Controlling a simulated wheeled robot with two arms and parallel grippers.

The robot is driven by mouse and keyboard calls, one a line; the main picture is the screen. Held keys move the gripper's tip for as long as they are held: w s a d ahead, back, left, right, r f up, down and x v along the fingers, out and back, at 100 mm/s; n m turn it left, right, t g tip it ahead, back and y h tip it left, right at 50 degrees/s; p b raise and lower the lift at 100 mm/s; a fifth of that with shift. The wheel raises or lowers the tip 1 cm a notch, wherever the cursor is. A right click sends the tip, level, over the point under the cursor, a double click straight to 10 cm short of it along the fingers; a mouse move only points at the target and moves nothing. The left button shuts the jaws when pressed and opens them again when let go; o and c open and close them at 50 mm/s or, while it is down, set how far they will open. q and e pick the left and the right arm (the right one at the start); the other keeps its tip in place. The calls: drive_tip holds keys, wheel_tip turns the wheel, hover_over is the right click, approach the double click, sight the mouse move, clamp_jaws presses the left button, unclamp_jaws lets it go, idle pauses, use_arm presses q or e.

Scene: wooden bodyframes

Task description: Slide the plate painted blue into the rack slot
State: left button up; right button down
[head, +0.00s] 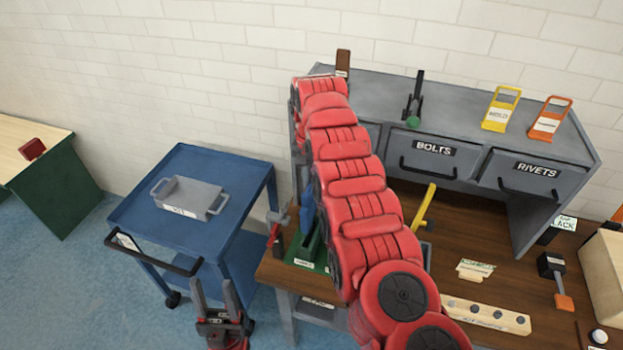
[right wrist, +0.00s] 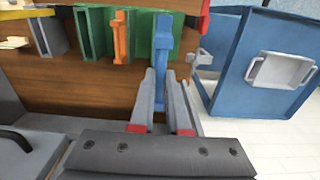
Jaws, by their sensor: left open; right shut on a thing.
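The blue plate (head: 307,212) stands upright at the left end of the bench in the head view, beside my red right arm. In the right wrist view the blue plate (right wrist: 162,42) stands between the fingers of my right gripper (right wrist: 164,80), which is shut on it. The green rack (head: 312,258) is at the plate's foot; its walls (right wrist: 143,45) also show in the wrist view, partly behind the plate. I cannot tell how deep the plate sits in a slot. My left gripper (head: 222,305) is open and empty, low in front of the blue cart.
An orange plate (right wrist: 121,42) stands by the green rack walls. The blue cart (head: 180,238) with a grey tray (head: 188,196) is left of the bench. A grey drawer shelf (head: 455,150) stands along the bench's back. A hammer (head: 556,275) and a holed wooden block (head: 487,314) lie right.

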sight(312, 193)
drive_tip(key=shift+w+d+f+b, duration=0.15)
drive_tip(key=shift+w+f+b, duration=0.15)
drive_tip(key=shift+b, duration=0.15)
drive_tip(key=shift+f+b, duration=0.1)
drive_tip(key=shift+b, duration=0.2)
drive_tip(key=shift+f, duration=0.25)
drive_tip(key=shift+s+f+b, duration=0.1)
drive_tip(key=shift+f+b, duration=1.55)
drive_tip(key=shift+f, duration=0.75)
drive_tip(key=shift+b, duration=0.45)
drive_tip(key=shift+b, duration=0.4)
